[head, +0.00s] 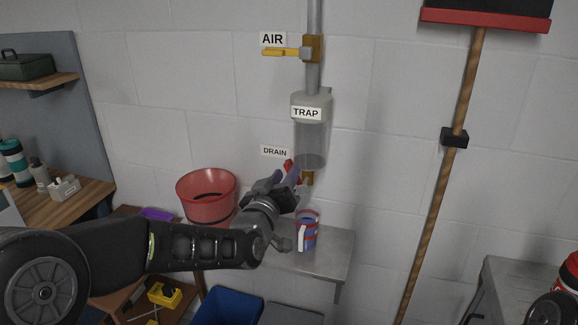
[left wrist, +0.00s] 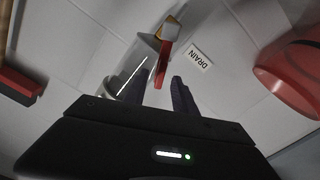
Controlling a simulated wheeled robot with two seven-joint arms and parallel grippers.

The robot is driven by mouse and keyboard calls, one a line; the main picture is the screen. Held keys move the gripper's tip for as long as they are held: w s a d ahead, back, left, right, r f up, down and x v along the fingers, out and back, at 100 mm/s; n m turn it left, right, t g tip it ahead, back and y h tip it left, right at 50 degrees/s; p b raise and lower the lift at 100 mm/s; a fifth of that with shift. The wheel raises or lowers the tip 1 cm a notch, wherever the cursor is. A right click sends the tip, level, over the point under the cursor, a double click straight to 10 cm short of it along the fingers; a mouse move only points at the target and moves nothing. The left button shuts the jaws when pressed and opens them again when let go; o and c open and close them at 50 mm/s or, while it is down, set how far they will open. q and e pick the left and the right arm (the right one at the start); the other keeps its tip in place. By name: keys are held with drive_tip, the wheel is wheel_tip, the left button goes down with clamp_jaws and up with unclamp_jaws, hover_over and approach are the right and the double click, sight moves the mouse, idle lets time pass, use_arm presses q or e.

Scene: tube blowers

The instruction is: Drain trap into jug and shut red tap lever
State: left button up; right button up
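The trap (head: 311,140) is a clear cylinder under a grey cap on the wall pipe; I cannot make out a liquid level in it. Below it is a brass drain tap (head: 308,177) with a red lever (head: 288,165), partly hidden by my gripper. The lever (left wrist: 161,66) shows in the left wrist view just beyond and between the fingertips. My left gripper (head: 289,178) is open at the lever; its fingers (left wrist: 162,88) are apart, and contact is unclear. The jug (head: 308,231), bluish with red bands and a pale handle, stands upright below the tap. My right gripper is out of view.
The jug is on a small grey metal shelf (head: 325,254). A red bucket (head: 207,197) stands left of my wrist. A yellow AIR lever (head: 285,52) is on the pipe above. A blue bin (head: 229,308) is below.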

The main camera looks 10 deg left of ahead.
use_arm(q)
drive_tip(key=shift+w+d+p, duration=0.1)
drive_tip(key=shift+w+p, duration=0.3)
drive_tip(key=shift+w, duration=1.2)
drive_tip(key=shift+c, duration=0.3)
clamp_jaws()
